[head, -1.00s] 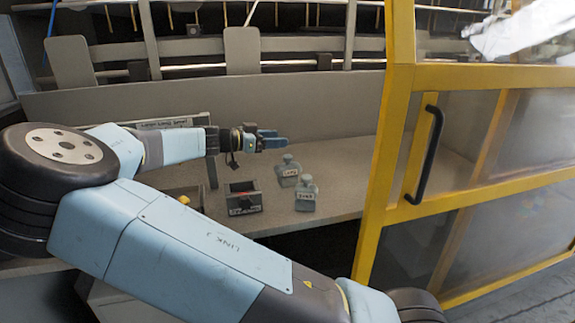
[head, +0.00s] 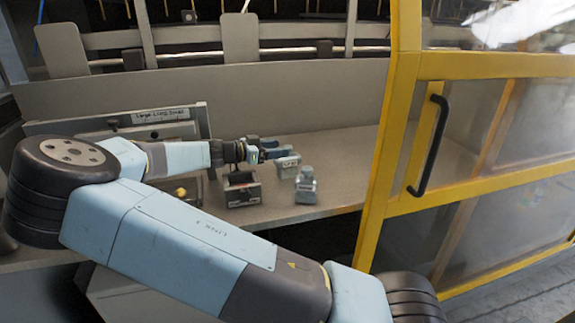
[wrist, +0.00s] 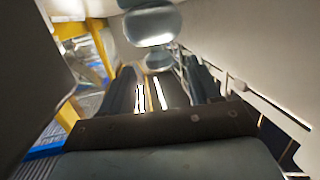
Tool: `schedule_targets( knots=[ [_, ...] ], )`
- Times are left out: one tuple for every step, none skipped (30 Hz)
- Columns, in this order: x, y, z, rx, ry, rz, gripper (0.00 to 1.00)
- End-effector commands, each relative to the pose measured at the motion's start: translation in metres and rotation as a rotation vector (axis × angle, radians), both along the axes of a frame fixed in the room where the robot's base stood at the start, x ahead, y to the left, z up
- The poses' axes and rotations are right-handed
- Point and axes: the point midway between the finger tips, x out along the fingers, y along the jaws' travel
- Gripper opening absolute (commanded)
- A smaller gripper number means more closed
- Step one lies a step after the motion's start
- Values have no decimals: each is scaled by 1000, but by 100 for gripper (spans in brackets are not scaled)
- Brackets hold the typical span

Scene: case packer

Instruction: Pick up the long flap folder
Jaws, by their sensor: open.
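Two grey-blue pieces with a narrow top and a pale label stand on the bench: a rear one (head: 288,166) and a front one (head: 305,187). The labels are too small to read, so I cannot tell which is the long flap folder. My gripper (head: 280,152) is open, pointing right, and overlaps the top of the rear piece in the head view. I cannot tell whether it touches it. In the wrist view my gripper's dark fingers (wrist: 162,90) stand apart, and no piece can be made out clearly between them.
A dark open-topped box (head: 242,193) sits left of the pieces, with a yellow item (head: 181,192) farther left. A labelled grey panel (head: 118,122) stands behind my arm. The bench (head: 345,160) is clear to the right, up to the yellow door frame (head: 385,150).

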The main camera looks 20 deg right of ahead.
Motion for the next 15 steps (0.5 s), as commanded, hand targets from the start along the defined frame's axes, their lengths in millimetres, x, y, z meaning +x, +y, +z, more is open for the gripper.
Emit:
schedule_targets(
  knots=[
    [0, -3, -1, 0, 0, -1, 62],
    [1, -5, -1, 0, 0, -1, 62],
    [1, -10, -1, 0, 0, -2, 62],
    [2, -14, -2, 0, 0, -3, 62],
    [3, -18, -3, 0, 1, -4, 62],
    [4, -25, -3, -1, 1, -3, 62],
    [5, -29, -4, 0, 1, -3, 62],
    [6, -34, -5, 0, 1, -3, 62],
    [7, -39, -6, 0, 1, -3, 62],
    [8, -43, -6, 0, 0, -2, 62],
    [9, -47, -7, 0, 0, -1, 62],
    [10, -51, -7, -1, 1, -1, 62],
    [10, -54, -8, -1, 1, -1, 62],
    [11, -56, -8, 0, 1, -1, 62],
    [11, -58, -9, 0, 0, 0, 62]
  ],
)
